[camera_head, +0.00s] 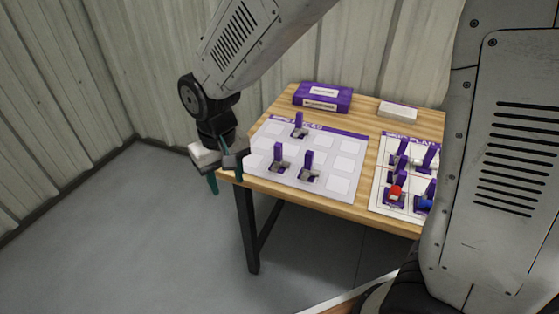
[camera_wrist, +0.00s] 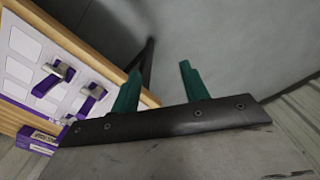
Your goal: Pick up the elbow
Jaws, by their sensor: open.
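My gripper (camera_head: 227,176) is open and empty, beside the left front corner of the table. Its two green fingers (camera_wrist: 160,82) stand apart in the wrist view, over the floor past the table edge. No piece can be surely told as the elbow. On the left white mat (camera_head: 338,184), purple holders with small grey parts stand at the back (camera_head: 299,126), front left (camera_head: 280,160) and front right (camera_head: 308,167). They are to the right of my gripper, not touched. The wrist view shows grey parts on purple holders (camera_wrist: 61,71) at left.
The wooden table (camera_head: 368,146) bears a purple box (camera_head: 322,97) and a white block (camera_head: 397,111) at the back. A second mat (camera_head: 379,198) at right holds several purple holders, with red (camera_head: 396,191) and blue parts. Corrugated walls stand behind and left; floor at left is clear.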

